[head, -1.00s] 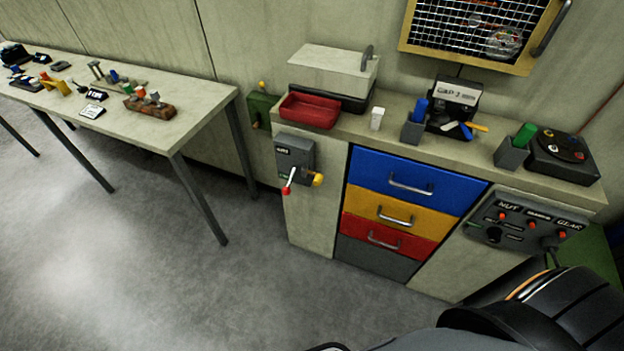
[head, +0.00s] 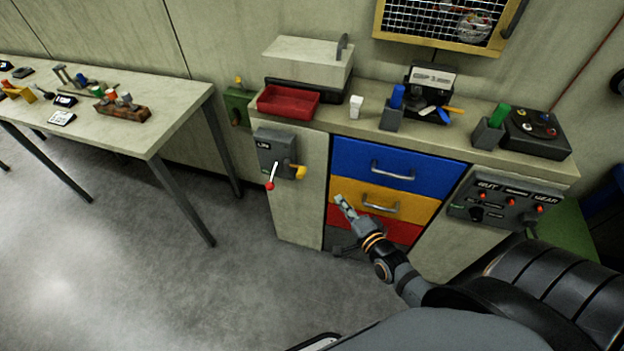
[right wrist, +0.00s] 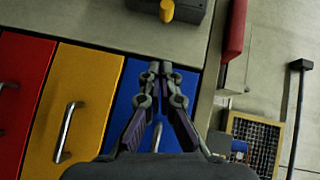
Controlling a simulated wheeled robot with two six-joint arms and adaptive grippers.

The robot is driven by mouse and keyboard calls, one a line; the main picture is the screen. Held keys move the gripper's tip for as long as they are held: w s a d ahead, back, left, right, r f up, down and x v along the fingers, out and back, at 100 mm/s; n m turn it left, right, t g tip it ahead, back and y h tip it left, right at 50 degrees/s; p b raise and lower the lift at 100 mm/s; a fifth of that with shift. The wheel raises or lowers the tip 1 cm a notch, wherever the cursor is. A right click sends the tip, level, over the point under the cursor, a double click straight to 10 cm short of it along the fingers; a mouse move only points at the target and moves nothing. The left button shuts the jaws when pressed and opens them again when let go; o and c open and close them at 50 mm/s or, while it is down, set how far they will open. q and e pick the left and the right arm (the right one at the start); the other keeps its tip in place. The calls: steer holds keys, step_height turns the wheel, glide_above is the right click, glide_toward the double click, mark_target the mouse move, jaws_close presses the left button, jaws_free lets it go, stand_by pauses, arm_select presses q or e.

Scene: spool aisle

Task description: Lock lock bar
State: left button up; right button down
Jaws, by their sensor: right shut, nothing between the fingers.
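A grey switch box (head: 275,153) is fixed to the cabinet front left of the drawers. It carries a lever with a red tip (head: 270,185), which hangs down, and a yellow knob (head: 299,172) at its right side. I cannot tell which part is the lock bar. My right gripper (head: 342,202) is shut and empty, in front of the drawers, right of and below the box. In the right wrist view its fingertips (right wrist: 160,67) meet before the blue drawer (right wrist: 130,85), apart from the yellow knob (right wrist: 167,10). My left gripper is out of view.
Blue, yellow (head: 420,205) and red drawers with handles lie right of the box. The counter above holds a red tray (head: 288,101), a blue-topped holder and a dark round-button unit. A control panel (head: 495,202) is at right. A side table (head: 150,136) stands left; the floor between is clear.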

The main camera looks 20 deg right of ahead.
steer(key=shift+r, duration=0.35)
steer(key=w+a+f+b, duration=0.1)
steer(key=w+a+b, duration=0.1)
steer(key=w, duration=0.4)
steer(key=w+a+f+b, duration=0.1)
steer(key=w+b, duration=0.4)
steer(key=w, duration=0.1)
steer(key=shift+w+a, duration=0.25)
steer(key=shift+a, duration=0.15)
steer(key=shift+f, duration=0.1)
